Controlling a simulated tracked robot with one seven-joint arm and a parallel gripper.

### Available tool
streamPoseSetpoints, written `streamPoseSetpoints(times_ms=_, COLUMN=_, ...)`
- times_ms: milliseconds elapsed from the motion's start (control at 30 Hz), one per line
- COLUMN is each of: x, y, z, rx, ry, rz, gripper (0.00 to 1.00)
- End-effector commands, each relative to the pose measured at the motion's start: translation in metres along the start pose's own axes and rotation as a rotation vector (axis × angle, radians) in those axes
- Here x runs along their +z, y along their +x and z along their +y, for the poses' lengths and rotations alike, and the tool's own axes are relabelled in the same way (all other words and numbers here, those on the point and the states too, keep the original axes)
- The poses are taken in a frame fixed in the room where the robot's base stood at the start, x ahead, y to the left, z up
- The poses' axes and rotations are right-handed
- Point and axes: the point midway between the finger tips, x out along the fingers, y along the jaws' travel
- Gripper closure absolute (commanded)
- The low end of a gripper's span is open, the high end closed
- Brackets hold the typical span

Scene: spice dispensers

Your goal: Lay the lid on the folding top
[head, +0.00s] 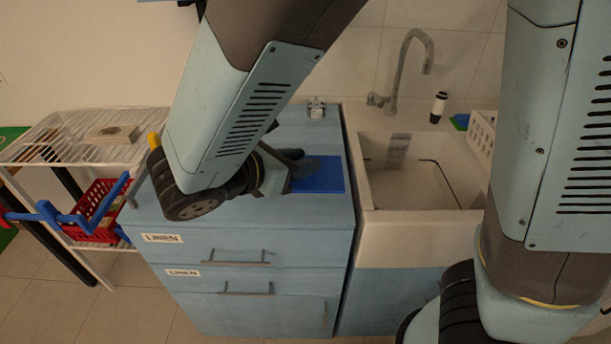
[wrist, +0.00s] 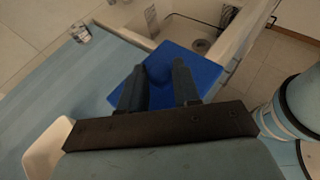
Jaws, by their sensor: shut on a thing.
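The lid, a flat blue square panel (head: 327,181), is at the right part of the folding top, the pale blue cabinet top (head: 240,208). My gripper (head: 303,164) points down at its middle. In the wrist view the lid (wrist: 203,66) lies under and around both fingers of my gripper (wrist: 159,68), which are shut on a darker blue part between them. In that view the lid's far corner overlaps the sink edge. I cannot tell whether its underside touches the top, which also shows bare at the left (wrist: 70,90).
A white sink (head: 405,222) with a tap (head: 402,65) adjoins on the right. A small metal-and-glass item (head: 316,107) stands at the back of the top. A white rack (head: 75,140) with a red basket (head: 97,208) stands left. The top's left and front parts look clear.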

Motion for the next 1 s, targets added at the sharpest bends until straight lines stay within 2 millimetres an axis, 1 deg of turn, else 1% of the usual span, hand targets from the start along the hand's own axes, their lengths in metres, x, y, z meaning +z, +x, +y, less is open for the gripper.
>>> streamPoseSetpoints(times_ms=167, x=-0.008, y=0.018, z=0.023, rx=0.010, ry=-0.007, rz=-0.002, gripper=0.98)
streamPoseSetpoints(times_ms=467, x=-0.018, y=0.061, z=0.069, rx=0.017, ry=-0.009, rz=-0.003, gripper=0.98)
streamPoseSetpoints(times_ms=600, x=-0.035, y=0.079, z=0.081, rx=0.018, ry=-0.012, rz=-0.002, gripper=0.98)
streamPoseSetpoints(times_ms=733, x=-0.047, y=0.093, z=0.091, rx=0.019, ry=-0.012, rz=-0.002, gripper=0.98)
streamPoseSetpoints(times_ms=833, x=-0.052, y=0.100, z=0.097, rx=0.020, ry=-0.010, rz=-0.001, gripper=0.98)
streamPoseSetpoints(times_ms=1000, x=-0.056, y=0.105, z=0.100, rx=0.021, ry=-0.009, rz=-0.001, gripper=0.98)
